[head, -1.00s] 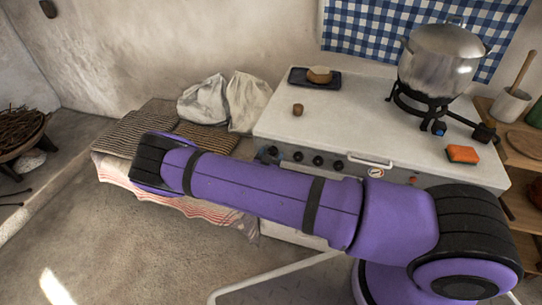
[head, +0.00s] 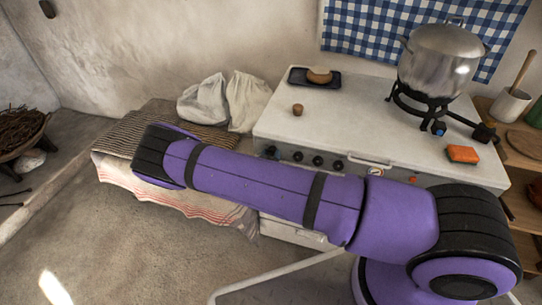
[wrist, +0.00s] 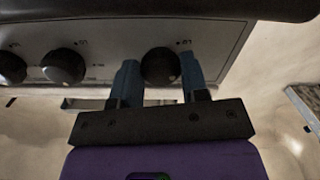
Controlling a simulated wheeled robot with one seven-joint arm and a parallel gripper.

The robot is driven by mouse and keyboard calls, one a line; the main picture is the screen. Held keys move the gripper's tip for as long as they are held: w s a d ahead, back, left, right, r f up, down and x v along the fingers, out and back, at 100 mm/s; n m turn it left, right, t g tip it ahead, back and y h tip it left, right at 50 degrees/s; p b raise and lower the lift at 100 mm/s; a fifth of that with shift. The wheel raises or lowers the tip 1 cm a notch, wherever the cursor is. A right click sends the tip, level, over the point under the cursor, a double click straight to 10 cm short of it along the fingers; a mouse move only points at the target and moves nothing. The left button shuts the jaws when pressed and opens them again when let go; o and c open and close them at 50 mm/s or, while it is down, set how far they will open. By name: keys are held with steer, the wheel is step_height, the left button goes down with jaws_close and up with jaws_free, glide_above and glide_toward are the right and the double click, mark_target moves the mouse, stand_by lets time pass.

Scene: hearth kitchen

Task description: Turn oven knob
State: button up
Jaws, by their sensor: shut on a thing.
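The oven's front panel (head: 328,171) carries a row of dark round knobs, and the panel (wrist: 110,32) fills the top of the wrist view. In the wrist view my gripper (wrist: 160,78) has its two blue-grey fingers on either side of the rightmost knob (wrist: 161,62) and is shut on it. Two other knobs (wrist: 64,67) sit to its left, clear of the fingers. In the head view my arm hides much of the stove front, and a small bluish part shows at the panel's left end. The knob's marker is too dark to read.
A striped-cloth bench (head: 200,136) with pale sacks is left of the stove.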

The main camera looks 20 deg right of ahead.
steer(key=n, duration=0.5)
steer(key=shift+n, duration=0.3)
steer(key=n, duration=0.4)
steer(key=shift+s+d+r+n, duration=0.1)
steer(key=shift+n, duration=0.3)
steer(key=o, duration=0.9)
steer(key=shift+o, duration=0.2)
steer(key=v, duration=1)
steer(key=shift+s+a, duration=0.25)
steer(key=shift+s, duration=0.05)
